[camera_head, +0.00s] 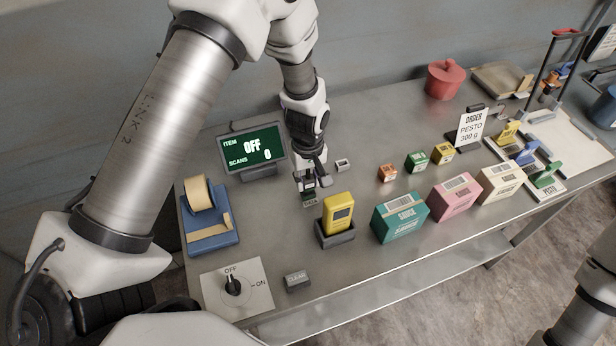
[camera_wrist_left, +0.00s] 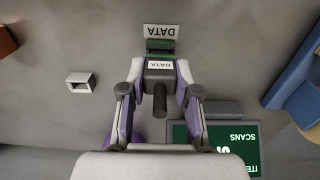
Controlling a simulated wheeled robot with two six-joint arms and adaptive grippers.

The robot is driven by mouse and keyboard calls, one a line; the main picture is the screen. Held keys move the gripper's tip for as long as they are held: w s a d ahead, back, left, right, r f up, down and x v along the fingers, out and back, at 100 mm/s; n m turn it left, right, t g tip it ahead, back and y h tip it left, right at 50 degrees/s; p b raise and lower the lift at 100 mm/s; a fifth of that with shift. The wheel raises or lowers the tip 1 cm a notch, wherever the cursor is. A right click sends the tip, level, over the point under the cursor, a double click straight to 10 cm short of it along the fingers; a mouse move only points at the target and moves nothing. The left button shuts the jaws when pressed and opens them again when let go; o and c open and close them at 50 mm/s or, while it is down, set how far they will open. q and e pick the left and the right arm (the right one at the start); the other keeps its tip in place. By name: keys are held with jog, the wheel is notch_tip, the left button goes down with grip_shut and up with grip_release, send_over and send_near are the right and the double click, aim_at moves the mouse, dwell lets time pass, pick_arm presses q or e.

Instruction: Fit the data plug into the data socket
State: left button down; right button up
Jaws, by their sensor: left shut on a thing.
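My left gripper (camera_wrist_left: 160,78) is shut on the data plug (camera_wrist_left: 160,65), a grey block with a white DATA label and a dark round stub at its rear. In the head view the left gripper (camera_head: 312,181) is low over the table behind the yellow device. The data socket (camera_wrist_left: 160,46) is green and lies straight ahead of the plug, with a DATA label (camera_wrist_left: 160,31) beyond it. The plug's front edge meets or overlaps the socket in the wrist view; I cannot tell how deep it sits. My right gripper is out of view.
A small grey open-ended block (camera_wrist_left: 81,82) stands beside the plug, also in the head view (camera_head: 343,165). A yellow device (camera_head: 338,212) in a holder and a teal box (camera_head: 399,218) stand nearby. A tape dispenser (camera_head: 210,220) is left.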

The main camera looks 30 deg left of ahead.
pick_arm(q)
jog(key=shift+f+b, duration=0.35)
jog(key=shift+f, duration=0.3)
jog(key=c, duration=0.8)
grip_release()
jog(key=shift+o, duration=0.2)
notch_tip(320, 180, up, 12)
jog(key=shift+r, duration=0.1)
